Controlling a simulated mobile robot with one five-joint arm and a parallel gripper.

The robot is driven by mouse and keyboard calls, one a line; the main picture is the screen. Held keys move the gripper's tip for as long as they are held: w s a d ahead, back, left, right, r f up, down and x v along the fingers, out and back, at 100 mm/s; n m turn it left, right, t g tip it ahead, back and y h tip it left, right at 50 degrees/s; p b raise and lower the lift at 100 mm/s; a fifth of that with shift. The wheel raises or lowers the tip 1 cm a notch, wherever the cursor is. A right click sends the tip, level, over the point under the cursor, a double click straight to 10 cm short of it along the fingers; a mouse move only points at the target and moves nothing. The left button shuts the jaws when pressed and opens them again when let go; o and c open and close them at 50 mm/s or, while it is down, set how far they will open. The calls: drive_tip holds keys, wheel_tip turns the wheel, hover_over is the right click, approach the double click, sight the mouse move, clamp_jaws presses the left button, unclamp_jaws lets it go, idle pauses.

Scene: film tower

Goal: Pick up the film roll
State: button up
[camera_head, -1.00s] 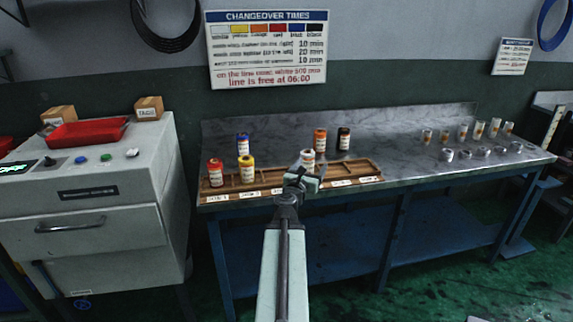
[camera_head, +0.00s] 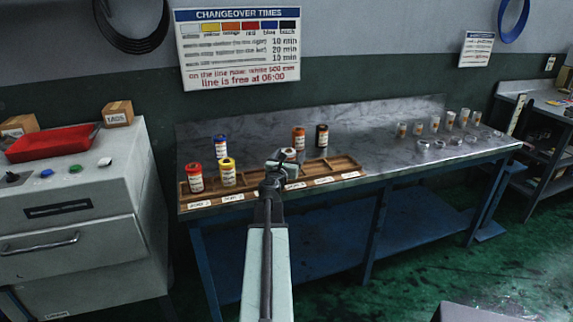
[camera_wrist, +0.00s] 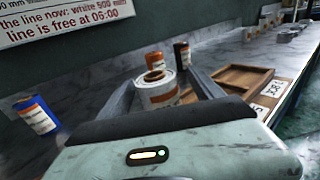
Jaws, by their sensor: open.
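A white film roll with an orange-marked label (camera_wrist: 158,92) stands upright between my gripper's two open fingers (camera_wrist: 160,100) in the wrist view. I cannot tell whether either finger touches it. In the head view my gripper (camera_head: 275,168) is in front of the white roll (camera_head: 290,155), partly hiding it. An orange roll (camera_head: 298,138) and a black roll (camera_head: 321,135) stand behind it. A blue roll (camera_head: 220,146) stands to the left, behind a red roll (camera_head: 195,177) and a yellow roll (camera_head: 228,172) in the wooden rack (camera_head: 345,166).
The metal bench (camera_head: 370,140) has clear space right of the rack. Several small cups (camera_head: 434,124) and rings (camera_head: 455,139) stand at its right end. A grey machine (camera_head: 75,200) with a red tray (camera_head: 50,143) stands to the left. The wall rises behind the bench.

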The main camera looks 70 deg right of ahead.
drive_tip(key=shift+w+d, duration=0.1)
drive_tip(key=shift+d, duration=0.25)
drive_tip(key=shift+w+a, duration=0.1)
drive_tip(key=shift+a, duration=0.05)
drive_tip(key=shift+c, duration=0.5)
drive_tip(key=c, duration=1.5)
drive_tip(key=shift+r, duration=0.15)
wheel_tip(320, 180, up, 10)
drive_tip(key=p, duration=1)
